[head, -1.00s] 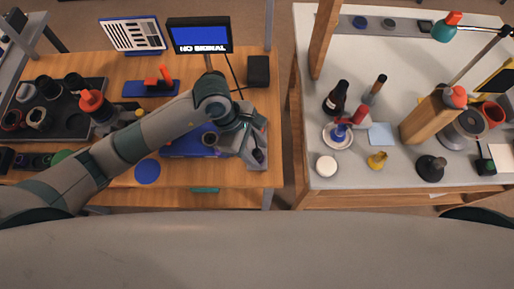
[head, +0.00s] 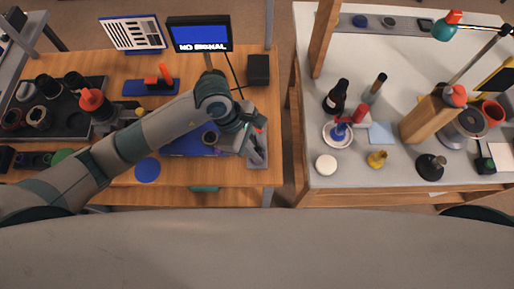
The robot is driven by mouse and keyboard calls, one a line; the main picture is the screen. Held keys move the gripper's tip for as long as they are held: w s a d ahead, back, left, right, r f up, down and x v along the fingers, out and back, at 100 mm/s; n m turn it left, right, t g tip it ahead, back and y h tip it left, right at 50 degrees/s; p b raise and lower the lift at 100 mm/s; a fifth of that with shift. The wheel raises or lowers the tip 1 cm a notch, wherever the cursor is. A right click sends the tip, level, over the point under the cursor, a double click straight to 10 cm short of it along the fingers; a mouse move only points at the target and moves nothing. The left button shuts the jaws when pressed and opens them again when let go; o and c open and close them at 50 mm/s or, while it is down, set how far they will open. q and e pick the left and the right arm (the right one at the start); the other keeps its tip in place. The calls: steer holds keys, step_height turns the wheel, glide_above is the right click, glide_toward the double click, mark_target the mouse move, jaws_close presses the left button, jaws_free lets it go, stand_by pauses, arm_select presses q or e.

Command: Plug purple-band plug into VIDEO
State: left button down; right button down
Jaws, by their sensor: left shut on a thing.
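My left arm reaches in from the left over the wooden bench. Its gripper (head: 246,147) points down over the bench's right part, beside a grey tray (head: 257,163). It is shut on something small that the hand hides. I cannot make out a purple band or a VIDEO label. A monitor (head: 200,36) at the back shows NO SIGNAL on blue. A black box (head: 258,70) stands to its right, with a thin dark cable (head: 234,76) near it. My right gripper is not in view.
A blue mat (head: 182,150) with a dark ring (head: 210,138) lies left of the gripper. A dark parts tray (head: 62,124) fills the bench's left. A gap separates the bench from the crowded grey table (head: 350,173) at the right.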

mark_target(257, 150)
arm_select(q)
steer(key=shift+r, duration=0.4)
stand_by(0.3)
steer(key=shift+r+p, duration=0.3)
stand_by(0.3)
stand_by(0.4)
steer(key=shift+r, duration=0.25)
steer(key=shift+r+p, duration=1.05)
steer(key=shift+r, duration=0.95)
steer(key=shift+w+a+r, duration=0.1)
